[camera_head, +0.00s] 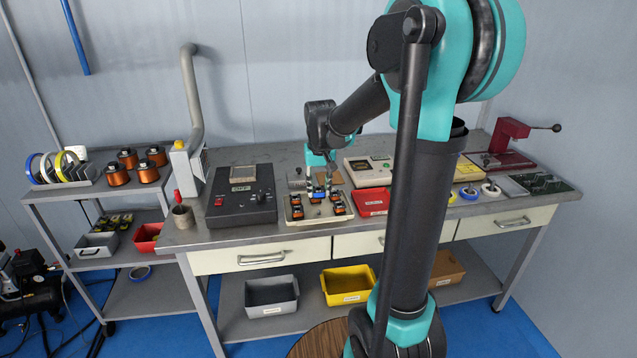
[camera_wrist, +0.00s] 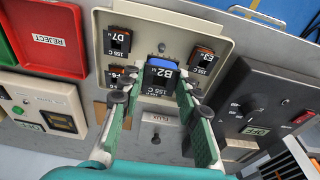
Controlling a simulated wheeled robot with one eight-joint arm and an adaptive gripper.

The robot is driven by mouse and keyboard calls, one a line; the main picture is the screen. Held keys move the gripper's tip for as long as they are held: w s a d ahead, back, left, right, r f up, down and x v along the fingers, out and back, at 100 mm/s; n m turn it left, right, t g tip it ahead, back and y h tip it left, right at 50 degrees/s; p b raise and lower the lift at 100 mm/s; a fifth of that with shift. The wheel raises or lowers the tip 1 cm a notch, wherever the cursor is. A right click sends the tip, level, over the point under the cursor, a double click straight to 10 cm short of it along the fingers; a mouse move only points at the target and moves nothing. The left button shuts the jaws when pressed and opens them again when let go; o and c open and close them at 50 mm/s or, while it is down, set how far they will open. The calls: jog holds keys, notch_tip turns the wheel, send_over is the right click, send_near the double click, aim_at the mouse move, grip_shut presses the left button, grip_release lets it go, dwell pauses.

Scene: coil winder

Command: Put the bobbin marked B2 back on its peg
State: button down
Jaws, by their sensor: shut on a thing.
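The bobbin marked B2 (camera_wrist: 161,76) has a black face with white print and a blue edge in the wrist view. My gripper (camera_wrist: 158,92) is shut on it, one green finger on each side. B2 looks larger than the other bobbins, so it seems held above the cream tray (camera_wrist: 225,27). A small grey peg tip (camera_wrist: 162,47) shows just beyond it. The tray's surface under B2 is hidden. In the head view my gripper (camera_head: 325,184) is over the tray (camera_head: 312,217), with B2 barely distinguishable.
Bobbin D7 (camera_wrist: 118,40) and another bobbin (camera_wrist: 204,60) sit in the tray either side of B2; a partly hidden one (camera_wrist: 119,75) is close by the left finger. The red reject bin (camera_wrist: 50,32) and a dark winder box (camera_wrist: 262,100) flank the tray.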

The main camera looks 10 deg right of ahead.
aim_at(319, 211)
jog(key=shift+f, duration=2.35)
jog(key=shift+f, duration=0.5)
jog(key=shift+f, duration=0.35)
jog(key=shift+f, duration=0.2)
jog(key=c, duration=1)
grip_release()
jog(key=r, duration=0.4)
jog(key=s+r, duration=0.1)
jog(key=r, duration=0.7)
jog(key=shift+s, duration=0.4)
